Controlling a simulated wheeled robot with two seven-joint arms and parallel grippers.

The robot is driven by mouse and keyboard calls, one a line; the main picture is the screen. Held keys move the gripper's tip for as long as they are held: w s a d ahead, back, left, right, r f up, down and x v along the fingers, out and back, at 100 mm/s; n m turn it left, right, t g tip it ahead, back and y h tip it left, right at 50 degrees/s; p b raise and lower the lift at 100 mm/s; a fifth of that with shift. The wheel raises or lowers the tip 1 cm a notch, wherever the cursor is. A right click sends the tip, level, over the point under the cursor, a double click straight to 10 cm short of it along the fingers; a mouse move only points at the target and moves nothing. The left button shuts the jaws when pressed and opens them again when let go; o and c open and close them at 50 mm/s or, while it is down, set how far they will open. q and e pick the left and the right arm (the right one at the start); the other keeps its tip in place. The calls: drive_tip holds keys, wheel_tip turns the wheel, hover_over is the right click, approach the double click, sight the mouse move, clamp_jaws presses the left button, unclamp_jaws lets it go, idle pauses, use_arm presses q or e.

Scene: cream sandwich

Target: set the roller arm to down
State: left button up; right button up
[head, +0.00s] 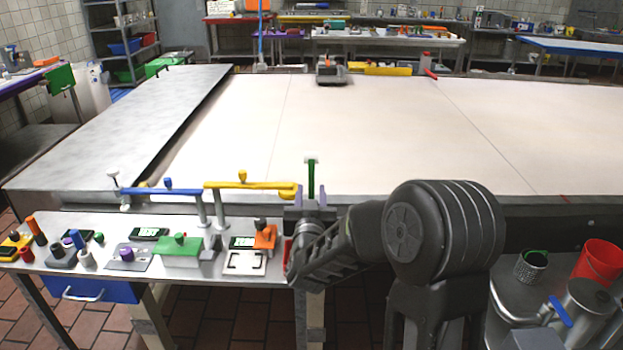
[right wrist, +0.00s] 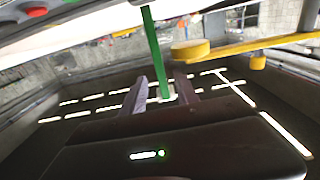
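A green upright bar (head: 311,178) with a pale top stands at the near edge of the big pale table; it also shows in the right wrist view (right wrist: 153,50). A yellow level arm (head: 238,185) with a round end lies just left of it, and a blue level arm (head: 160,191) lies further left. I cannot tell for sure which is the roller arm. My right gripper (head: 311,198) is at the green bar, its two purple fingers apart, one each side of it; the right wrist view shows gaps beside the bar (right wrist: 162,92). My left gripper is not in view.
A grey side bench (head: 195,272) below the arms holds small devices, including a green box (head: 180,246) and an orange block (head: 265,236). A red bucket (head: 597,262) and a metal pot stand at right. The pale tabletop (head: 380,130) is mostly clear.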

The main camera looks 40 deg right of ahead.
sight(312, 181)
drive_tip(key=p+x, duration=0.1)
drive_tip(key=x, duration=0.5)
drive_tip(key=shift+w+d, duration=0.25)
drive_tip(key=shift+w, duration=0.05)
drive_tip(key=shift+c, duration=0.5)
clamp_jaws()
idle(0.6)
